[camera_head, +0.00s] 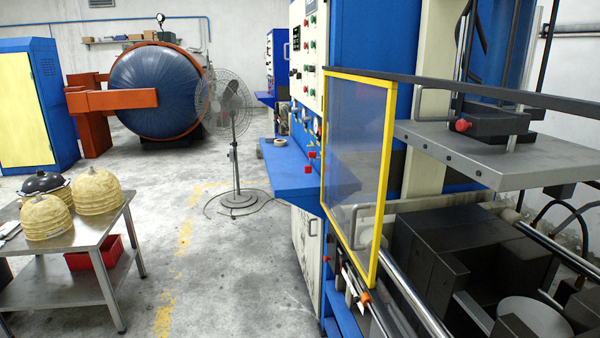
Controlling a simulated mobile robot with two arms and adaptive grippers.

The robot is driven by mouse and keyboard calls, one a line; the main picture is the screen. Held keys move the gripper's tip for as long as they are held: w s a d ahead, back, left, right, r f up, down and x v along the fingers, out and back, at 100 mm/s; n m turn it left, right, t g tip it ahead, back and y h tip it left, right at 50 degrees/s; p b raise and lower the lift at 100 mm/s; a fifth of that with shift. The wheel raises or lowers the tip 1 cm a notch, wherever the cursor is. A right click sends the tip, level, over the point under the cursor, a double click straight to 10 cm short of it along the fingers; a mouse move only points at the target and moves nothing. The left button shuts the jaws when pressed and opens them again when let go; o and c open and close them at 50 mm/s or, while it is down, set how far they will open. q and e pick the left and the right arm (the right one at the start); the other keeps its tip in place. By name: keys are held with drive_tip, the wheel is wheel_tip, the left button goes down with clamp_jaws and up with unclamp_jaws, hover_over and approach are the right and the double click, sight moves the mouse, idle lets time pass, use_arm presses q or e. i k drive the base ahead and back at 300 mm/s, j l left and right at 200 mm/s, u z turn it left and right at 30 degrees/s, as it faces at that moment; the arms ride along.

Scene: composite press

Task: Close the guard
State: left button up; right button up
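The guard (357,150) is a clear panel in a yellow frame on the blue and cream press. It stands upright at the left end of a dark top rail (500,93) and a shiny lower rail (418,305). A grey handle (352,226) is on its lower part. To its right the press front is uncovered, with the grey upper platen (500,160) and dark blocks (465,250) inside showing. Neither of my grippers is in view.
A blue shelf (290,172) juts out left of the guard, below the control panel (308,50). A fan (232,105) stands on the floor behind. A metal table (85,245) with yellowish domes is at left. The floor between is clear.

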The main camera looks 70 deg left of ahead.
sight(369, 279)
drive_tip(key=u, duration=1.85)
drive_tip(key=i+j, duration=0.1)
